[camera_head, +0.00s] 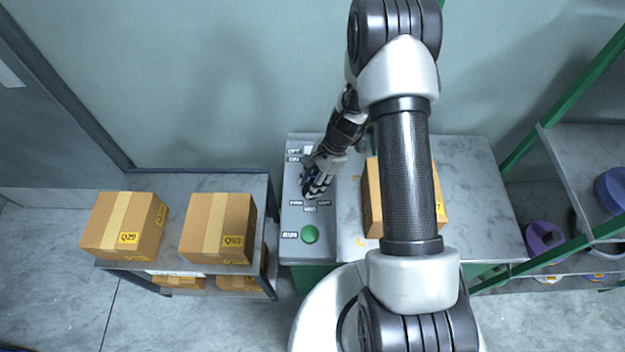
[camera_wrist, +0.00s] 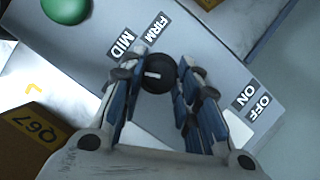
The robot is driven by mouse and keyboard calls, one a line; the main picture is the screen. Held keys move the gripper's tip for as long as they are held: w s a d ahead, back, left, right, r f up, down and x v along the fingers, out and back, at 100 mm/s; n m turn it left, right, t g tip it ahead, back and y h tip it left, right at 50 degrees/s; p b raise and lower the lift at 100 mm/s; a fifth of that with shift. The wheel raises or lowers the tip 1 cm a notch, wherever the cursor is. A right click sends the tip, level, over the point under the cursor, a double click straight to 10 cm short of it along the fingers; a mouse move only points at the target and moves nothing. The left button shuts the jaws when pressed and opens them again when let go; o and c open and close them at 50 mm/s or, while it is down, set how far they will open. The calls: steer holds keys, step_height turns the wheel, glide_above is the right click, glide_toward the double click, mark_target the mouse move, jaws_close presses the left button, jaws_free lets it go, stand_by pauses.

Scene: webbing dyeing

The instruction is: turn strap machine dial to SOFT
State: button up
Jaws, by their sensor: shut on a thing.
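The strap machine's grey panel (camera_head: 293,222) stands left of centre in the head view. Its dark round dial (camera_wrist: 157,82) shows in the wrist view between the fingertips of my gripper (camera_wrist: 154,76), which is shut on it. A short white mark on the dial lies roughly level in that picture; I cannot tell exactly which label it meets. The MID label (camera_wrist: 122,43) and FIRM label (camera_wrist: 157,28) are readable beyond the fingers. SOFT is hidden in the wrist view. In the head view my gripper (camera_head: 307,194) covers the dial, just above the small row of labels.
A green RUN button (camera_head: 310,234) sits below the dial on the panel, with OFF and ON labels (camera_wrist: 254,98) at the other end. A carton (camera_head: 372,205) stands right of the panel, partly behind my arm. Two cartons (camera_head: 218,228) stand on the left table.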

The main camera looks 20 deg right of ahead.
steer(key=n+g, duration=0.1)
steer(key=n, duration=0.2)
steer(key=shift+n, duration=0.3)
steer(key=shift+w+h+p, duration=0.1)
steer(key=shift+h+p, duration=0.2)
steer(key=o, duration=1)
steer(key=shift+g, duration=0.3)
steer(key=shift+o, duration=0.2)
steer(key=v, duration=1.2)
